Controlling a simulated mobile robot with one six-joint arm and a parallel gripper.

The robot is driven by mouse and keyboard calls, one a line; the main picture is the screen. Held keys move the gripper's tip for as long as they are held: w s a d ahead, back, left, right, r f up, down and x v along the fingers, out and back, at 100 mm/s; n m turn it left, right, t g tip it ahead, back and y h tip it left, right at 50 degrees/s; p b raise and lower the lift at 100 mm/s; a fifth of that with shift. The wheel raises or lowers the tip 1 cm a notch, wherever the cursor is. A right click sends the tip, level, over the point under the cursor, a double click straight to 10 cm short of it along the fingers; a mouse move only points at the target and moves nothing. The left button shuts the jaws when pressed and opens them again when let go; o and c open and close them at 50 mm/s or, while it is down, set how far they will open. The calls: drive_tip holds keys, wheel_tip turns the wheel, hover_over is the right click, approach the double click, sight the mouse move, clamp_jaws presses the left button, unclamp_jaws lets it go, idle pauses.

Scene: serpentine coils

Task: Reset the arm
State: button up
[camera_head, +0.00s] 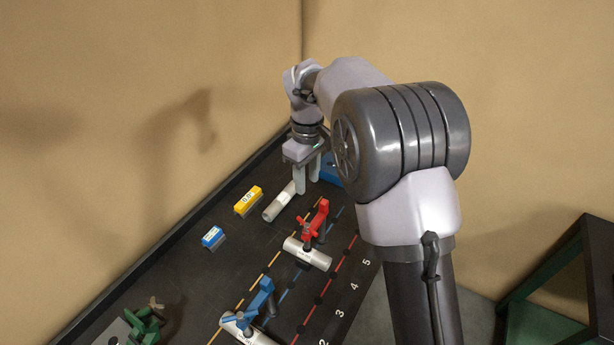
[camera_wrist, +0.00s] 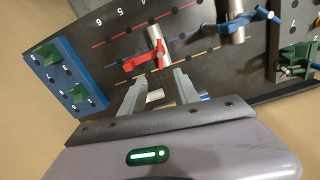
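My gripper (camera_head: 308,180) hangs over the far part of the dark board, fingers pointing down. In the wrist view its two fingers (camera_wrist: 158,88) are spread apart. A loose grey tube (camera_head: 279,202) lies on the board just left of the fingers in the head view. A small pale piece (camera_wrist: 155,96) shows between the fingers in the wrist view, perhaps part of this tube; nothing appears gripped. My arm stays bent over the board's right side.
A red-handled valve (camera_head: 314,224) on a white pipe and a blue-handled valve (camera_head: 261,300) stand on the board (camera_head: 195,275). Yellow (camera_head: 248,201) and blue (camera_head: 213,238) blocks lie left. A blue holder (camera_wrist: 62,72) carries green pieces. Walls rise behind.

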idle(0.3)
drive_tip(key=s+d+f+m+t+y+b, duration=0.1)
drive_tip(key=s+d+m+t+b, duration=0.15)
drive_tip(key=s+m+b, duration=0.5)
drive_tip(key=s+d+f+m+t+y+b, duration=0.15)
drive_tip(key=s+d+b, duration=0.25)
drive_tip(key=s+b, duration=0.75)
drive_tip(key=s+d+f+m+t+b, duration=0.1)
drive_tip(key=s+f+m+b, duration=0.2)
drive_tip(key=s+f+m, duration=0.2)
drive_tip(key=s+f, duration=0.3)
drive_tip(key=s, duration=0.3)
drive_tip(key=shift+s+t+b, duration=0.2)
drive_tip(key=shift+t+b, duration=0.1)
drive_tip(key=shift+t, duration=0.1)
